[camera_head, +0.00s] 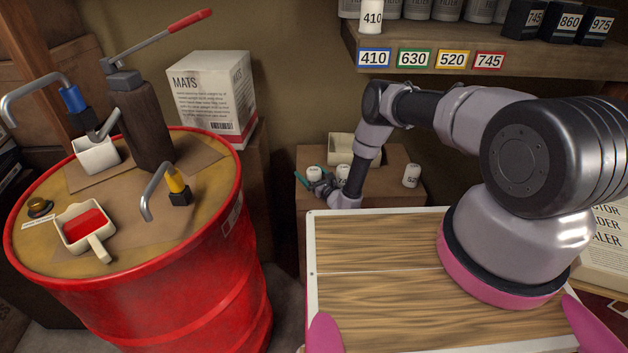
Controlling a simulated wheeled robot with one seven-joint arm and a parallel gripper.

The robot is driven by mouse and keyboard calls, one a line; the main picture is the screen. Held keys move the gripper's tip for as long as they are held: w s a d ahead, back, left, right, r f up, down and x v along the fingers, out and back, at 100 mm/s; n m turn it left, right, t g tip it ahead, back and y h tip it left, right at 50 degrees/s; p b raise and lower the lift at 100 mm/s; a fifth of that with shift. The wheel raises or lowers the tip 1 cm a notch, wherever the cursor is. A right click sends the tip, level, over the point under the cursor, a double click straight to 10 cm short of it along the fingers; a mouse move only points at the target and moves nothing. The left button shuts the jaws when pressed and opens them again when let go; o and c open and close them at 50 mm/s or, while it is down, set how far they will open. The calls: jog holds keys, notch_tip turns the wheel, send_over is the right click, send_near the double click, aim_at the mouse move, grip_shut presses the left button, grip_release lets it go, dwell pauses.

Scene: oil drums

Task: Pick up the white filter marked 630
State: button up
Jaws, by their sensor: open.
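Several small white filters stand on a brown box (398,158) at the middle back. One white filter (314,172) is at the left, right by my gripper. A second white filter (343,172) is partly hidden behind my arm. A third white filter (411,175) stands apart at the right with a dark mark. The marks on these three are too small to read, so I cannot tell which is 630. My gripper (313,183), with teal fingers, is open and low beside the left filter. I cannot tell whether its fingers are around that filter.
A pale bin (342,147) stands behind the filters. A shelf (480,72) above carries 410, 630, 520 and 745 labels and a filter marked 410 (371,17). A red drum (170,290) with tools stands left, beside a MATS box (212,95). My wooden-topped base is in front.

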grip_shut()
